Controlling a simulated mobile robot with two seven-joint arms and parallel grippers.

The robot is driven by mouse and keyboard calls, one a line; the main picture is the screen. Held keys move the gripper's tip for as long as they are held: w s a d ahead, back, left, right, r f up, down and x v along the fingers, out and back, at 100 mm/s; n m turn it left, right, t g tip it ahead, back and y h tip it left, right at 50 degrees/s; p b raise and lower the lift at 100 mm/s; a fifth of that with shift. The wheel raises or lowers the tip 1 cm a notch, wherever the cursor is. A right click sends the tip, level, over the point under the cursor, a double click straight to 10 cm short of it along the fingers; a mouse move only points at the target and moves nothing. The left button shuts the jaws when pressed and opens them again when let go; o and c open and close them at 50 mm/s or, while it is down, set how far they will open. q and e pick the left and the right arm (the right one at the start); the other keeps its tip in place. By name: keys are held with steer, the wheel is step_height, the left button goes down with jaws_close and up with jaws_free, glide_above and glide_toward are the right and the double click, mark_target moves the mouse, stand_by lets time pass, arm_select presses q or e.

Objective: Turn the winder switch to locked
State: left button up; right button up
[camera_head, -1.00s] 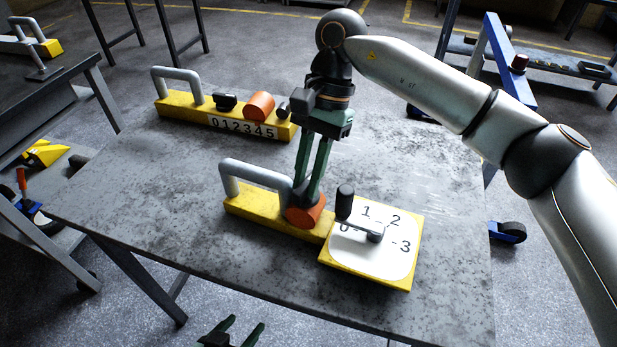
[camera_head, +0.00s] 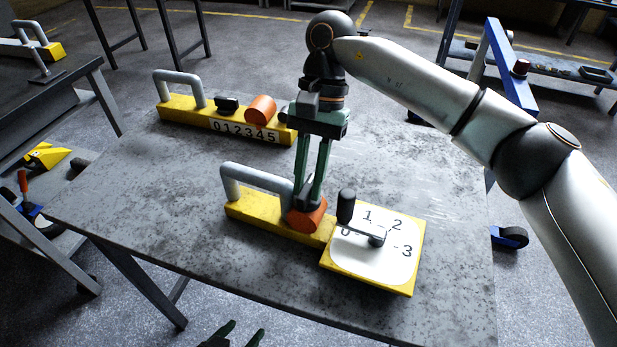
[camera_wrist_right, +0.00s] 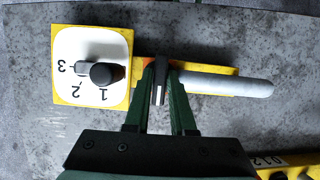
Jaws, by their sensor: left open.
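The near yellow unit (camera_head: 270,219) lies on the table with its grey handle (camera_head: 259,173); it also shows in the right wrist view (camera_wrist_right: 205,71). At its right end is a white dial plate (camera_head: 371,265) numbered 0 to 3, with a crank (camera_head: 363,232). Between handle and dial is an orange round part (camera_head: 306,222), largely covered by my right gripper (camera_head: 307,200). In the right wrist view a dark lever (camera_wrist_right: 160,82), seemingly the winder switch, lies between the right fingers; whether they press it is unclear. My left gripper (camera_head: 243,338) is open, low, cut off by the frame.
A second yellow unit (camera_head: 180,110) with a handle, an orange drum (camera_head: 261,109) and digits 0 to 5 stands farther back on the table. The table's front left (camera_head: 150,215) is bare. Other benches (camera_head: 40,110) stand around.

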steer(key=o, duration=0.4)
stand_by(0.3)
